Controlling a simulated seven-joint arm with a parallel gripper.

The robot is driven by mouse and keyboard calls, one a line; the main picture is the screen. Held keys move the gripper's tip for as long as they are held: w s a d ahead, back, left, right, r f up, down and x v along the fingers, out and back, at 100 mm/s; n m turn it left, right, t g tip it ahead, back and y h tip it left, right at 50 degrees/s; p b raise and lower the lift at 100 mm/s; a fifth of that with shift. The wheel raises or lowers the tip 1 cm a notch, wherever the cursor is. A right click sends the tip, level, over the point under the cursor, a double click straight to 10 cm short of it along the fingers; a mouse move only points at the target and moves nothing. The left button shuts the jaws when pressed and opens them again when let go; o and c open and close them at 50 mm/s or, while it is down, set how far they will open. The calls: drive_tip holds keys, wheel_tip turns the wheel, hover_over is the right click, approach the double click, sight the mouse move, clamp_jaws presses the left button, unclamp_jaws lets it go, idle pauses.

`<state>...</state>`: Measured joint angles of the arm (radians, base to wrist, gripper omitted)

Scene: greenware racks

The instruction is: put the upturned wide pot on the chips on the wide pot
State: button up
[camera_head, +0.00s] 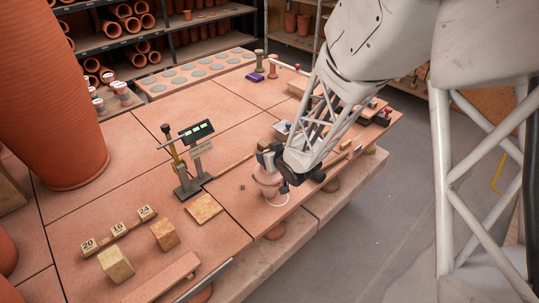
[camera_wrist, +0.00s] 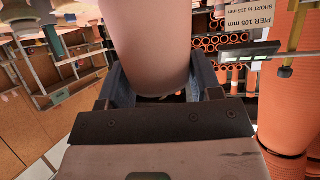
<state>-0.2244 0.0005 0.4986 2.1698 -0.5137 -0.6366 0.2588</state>
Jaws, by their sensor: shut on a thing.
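My gripper (camera_head: 272,172) is over the front edge of the terracotta table, shut on a pale pink clay pot (camera_head: 266,187). In the wrist view the pot (camera_wrist: 150,45) fills the top middle, between the fingers of my gripper (camera_wrist: 160,88). Its smooth side and rounded near edge show; its far end is cut off. My gripper hides much of it in the head view, so I cannot tell whether it touches anything below. A thin white curved line shows just under it. I cannot make out the chips or a second wide pot.
A height gauge (camera_head: 190,150) with a lit display and sign stands left of my gripper. A square tile (camera_head: 204,209), wooden blocks (camera_head: 115,264) and numbered blocks (camera_head: 117,229) lie nearer. A huge terracotta pot (camera_head: 55,100) stands far left. Small items crowd the table behind my arm.

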drive_tip(key=shift+f, duration=0.15)
drive_tip(key=o, duration=1.5)
drive_tip(key=shift+o, duration=0.2)
drive_tip(key=shift+s+d+r, duration=0.3)
drive_tip(key=shift+s+r, duration=0.1)
drive_tip(key=v, duration=1.1)
drive_tip(key=shift+d, duration=0.1)
